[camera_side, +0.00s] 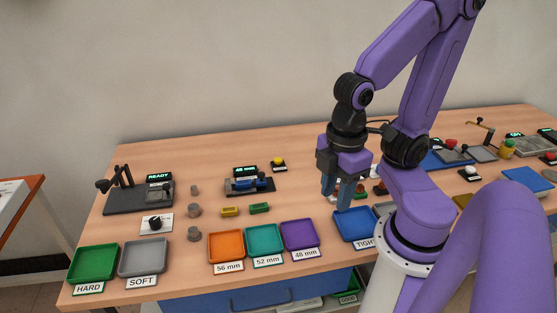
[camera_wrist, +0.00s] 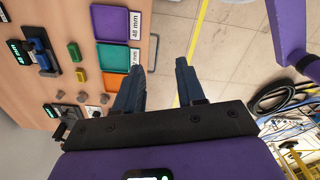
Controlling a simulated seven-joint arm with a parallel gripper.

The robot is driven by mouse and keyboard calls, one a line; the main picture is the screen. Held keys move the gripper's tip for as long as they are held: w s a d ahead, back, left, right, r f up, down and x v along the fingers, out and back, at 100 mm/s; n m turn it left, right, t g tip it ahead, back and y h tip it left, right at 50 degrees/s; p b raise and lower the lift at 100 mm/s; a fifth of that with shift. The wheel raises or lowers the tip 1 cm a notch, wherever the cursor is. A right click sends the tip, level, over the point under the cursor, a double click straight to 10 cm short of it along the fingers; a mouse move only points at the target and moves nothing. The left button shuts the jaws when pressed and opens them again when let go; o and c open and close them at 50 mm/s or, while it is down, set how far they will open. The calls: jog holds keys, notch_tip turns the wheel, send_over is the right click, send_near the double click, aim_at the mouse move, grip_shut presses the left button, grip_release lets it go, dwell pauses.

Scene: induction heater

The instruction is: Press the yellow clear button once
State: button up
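A yellow button (camera_side: 278,161) sits on a small black base near the back of the table, behind and to the right of the "48 mm" gauge, in the side view. I cannot make it out in the wrist view. My gripper (camera_side: 336,198) hangs above the table to the right of the button, pointing down, clearly apart from it. Its two blue fingers are spread with nothing between them, as the wrist view (camera_wrist: 158,68) also shows.
The gauge (camera_side: 249,185) holds a blue part left of the button. Orange (camera_side: 226,246), teal (camera_side: 264,239) and purple (camera_side: 300,234) trays line the front. A blue tray (camera_side: 354,224) lies near my gripper. Green and yellow blocks (camera_side: 230,211) lie before the gauge.

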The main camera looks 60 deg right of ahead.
grip_shut()
dwell(1.5)
